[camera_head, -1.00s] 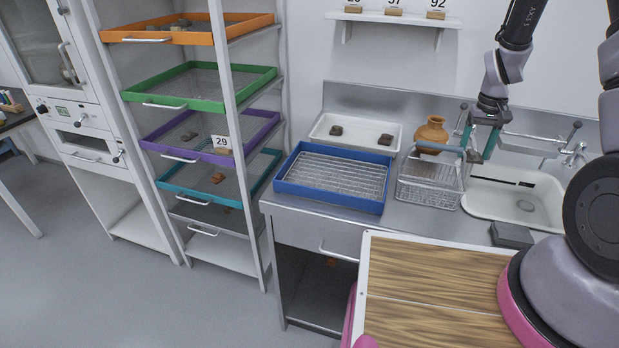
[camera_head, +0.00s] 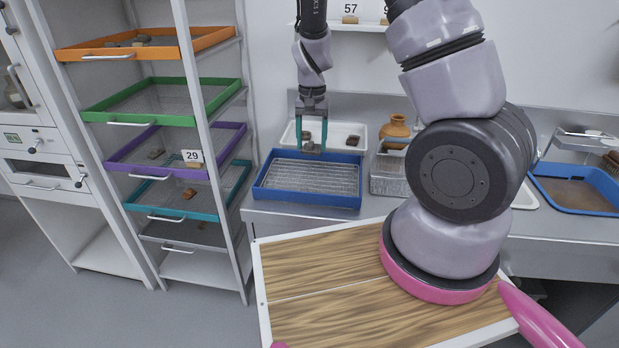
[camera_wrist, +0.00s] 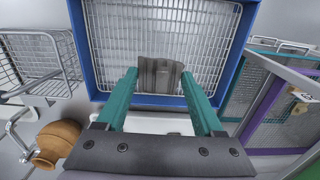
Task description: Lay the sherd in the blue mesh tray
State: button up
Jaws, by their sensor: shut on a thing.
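The blue mesh tray (camera_head: 290,193) stands on the steel counter, a blue-rimmed box with a pale wire mesh floor. My gripper (camera_head: 311,146) is above the back part of the tray, pointing down. It is shut on a brown-grey sherd (camera_head: 311,148). In the wrist view the sherd (camera_wrist: 158,75) sits between the two teal fingertips (camera_wrist: 160,82), with the tray's mesh (camera_wrist: 160,35) behind it. The sherd looks held above the mesh; the exact height is hard to tell.
A white tray (camera_head: 343,129) with sherds is behind the blue tray. A wire basket (camera_head: 388,180) and an orange-brown jar (camera_head: 396,129) stand to its right. A rack with orange, green, purple and teal trays (camera_head: 190,212) stands left. A blue-rimmed basin (camera_head: 575,206) is far right.

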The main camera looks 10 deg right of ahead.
aim_at(311, 180)
notch_tip(311, 180, down, 10)
jog(key=shift+r, duration=0.25)
jog(key=shift+f, duration=0.1)
jog(key=o, duration=1.4)
